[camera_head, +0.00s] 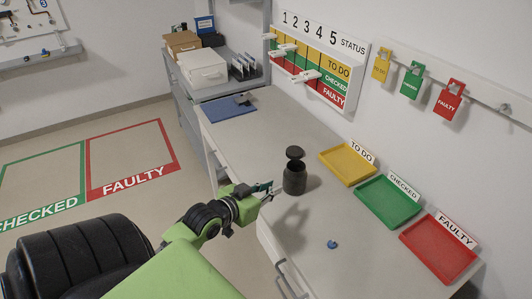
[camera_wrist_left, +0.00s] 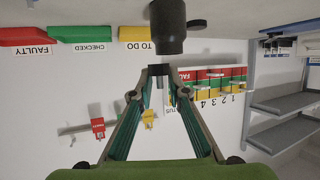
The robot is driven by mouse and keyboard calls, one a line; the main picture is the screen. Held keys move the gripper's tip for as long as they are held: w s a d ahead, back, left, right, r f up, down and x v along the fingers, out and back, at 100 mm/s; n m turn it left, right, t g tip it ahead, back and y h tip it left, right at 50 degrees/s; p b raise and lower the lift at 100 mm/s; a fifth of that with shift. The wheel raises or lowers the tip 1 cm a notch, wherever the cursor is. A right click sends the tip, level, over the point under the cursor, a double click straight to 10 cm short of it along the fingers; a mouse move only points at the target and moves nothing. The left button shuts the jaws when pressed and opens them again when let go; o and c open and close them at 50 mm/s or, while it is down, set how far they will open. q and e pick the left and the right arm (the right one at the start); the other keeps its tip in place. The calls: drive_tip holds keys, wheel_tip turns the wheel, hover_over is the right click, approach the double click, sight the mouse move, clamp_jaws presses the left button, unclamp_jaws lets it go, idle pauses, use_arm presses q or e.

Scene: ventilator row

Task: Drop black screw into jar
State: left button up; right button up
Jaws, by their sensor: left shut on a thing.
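The dark jar (camera_head: 294,182) stands upright on the grey worktop. A round black lid-like piece (camera_head: 295,153) shows above its mouth. In the left wrist view, which is upside down, the jar (camera_wrist_left: 167,28) is straight ahead of the fingertips. My left gripper (camera_head: 266,188) is just left of the jar, near its upper part. In the left wrist view its green-lined fingers (camera_wrist_left: 160,72) close on a small dark thing (camera_wrist_left: 159,83), which looks like the black screw but is mostly hidden. I cannot tell whether the fingers touch the jar. My right gripper is not in view.
Yellow (camera_head: 347,164), green (camera_head: 388,202) and red (camera_head: 438,248) trays line the worktop's right side. A small blue object (camera_head: 332,244) lies in front of the jar. A blue mat (camera_head: 229,112) lies farther back. The status board (camera_head: 316,62) is on the wall.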

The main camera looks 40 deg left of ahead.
use_arm(q)
drive_tip(key=w+a+r+p, duration=0.2)
drive_tip(key=w+r+p, duration=0.15)
drive_tip(key=w, duration=0.45)
drive_tip(key=w+a+r+p, duration=0.3)
drive_tip(key=w+r, duration=0.2)
drive_tip(key=w, duration=0.4)
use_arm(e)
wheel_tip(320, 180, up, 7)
use_arm(q)
drive_tip(key=f+b, duration=0.3)
drive_tip(key=b, duration=0.1)
drive_tip(key=f+b, duration=0.2)
drive_tip(key=b, duration=0.1)
drive_tip(key=shift+s+d+f, duration=0.25)
drive_tip(key=shift+f, duration=0.05)
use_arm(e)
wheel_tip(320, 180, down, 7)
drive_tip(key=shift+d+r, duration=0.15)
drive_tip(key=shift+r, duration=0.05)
use_arm(q)
drive_tip(key=o, duration=0.8)
drive_tip(key=v, duration=1.2)
